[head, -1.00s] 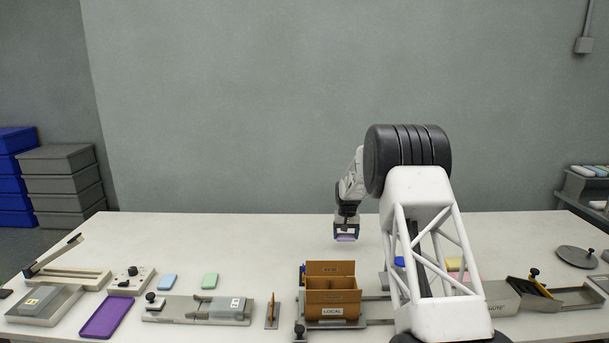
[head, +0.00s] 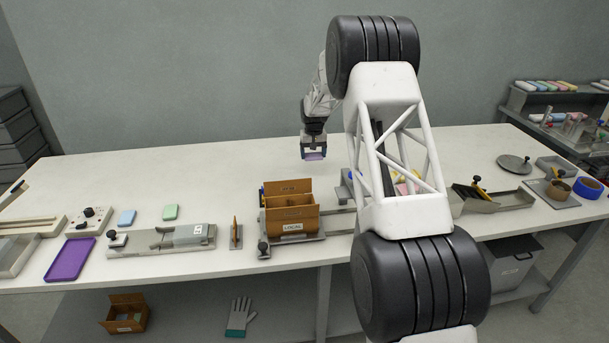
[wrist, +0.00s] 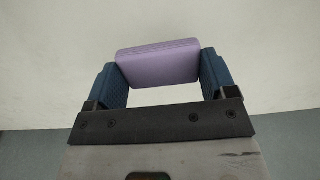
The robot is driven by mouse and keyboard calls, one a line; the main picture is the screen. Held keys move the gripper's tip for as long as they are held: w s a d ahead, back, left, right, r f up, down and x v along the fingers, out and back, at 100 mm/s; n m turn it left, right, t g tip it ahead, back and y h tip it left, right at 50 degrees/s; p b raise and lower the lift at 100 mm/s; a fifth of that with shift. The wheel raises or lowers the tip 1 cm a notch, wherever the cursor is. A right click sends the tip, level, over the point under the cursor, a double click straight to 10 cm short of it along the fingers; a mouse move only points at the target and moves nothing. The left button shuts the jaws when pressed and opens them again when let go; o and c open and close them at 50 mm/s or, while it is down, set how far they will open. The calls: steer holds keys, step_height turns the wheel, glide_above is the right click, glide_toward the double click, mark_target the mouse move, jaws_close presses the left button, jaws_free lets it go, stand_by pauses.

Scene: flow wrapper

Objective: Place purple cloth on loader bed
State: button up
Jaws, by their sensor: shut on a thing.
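The purple cloth (wrist: 158,62) is a folded lilac block held between the two blue finger pads of my gripper (wrist: 160,82) in the wrist view. In the head view my gripper (head: 314,152) is above the back of the table, with the cloth (head: 314,156) showing at its fingertips. The gripper is shut on the cloth, and white surface shows behind it. A long grey fixture with a black knob (head: 160,240) lies at the front left; I cannot tell for sure whether it is the loader bed.
A brown divided box labelled LOCAL (head: 289,212) stands front centre. A purple tray (head: 70,259), a blue cloth (head: 127,217) and a green cloth (head: 170,212) lie left. A grey chute (head: 490,198) is right. My arm hides part of the table. The back left of the table is clear.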

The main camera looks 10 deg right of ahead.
steer(key=s+d+r, duration=0.2)
steer(key=s+d, duration=0.1)
steer(key=s, duration=0.1)
steer(key=shift+s+d+r, duration=0.2)
steer(key=shift+s+r, duration=0.1)
steer(key=shift+s, duration=0.05)
glide_above(323, 179)
steer(key=shift+s+f, duration=0.15)
steer(key=shift+f, duration=3)
steer(key=shift+f, duration=1.85)
steer(key=shift+f, duration=0.1)
steer(key=o, duration=0.8)
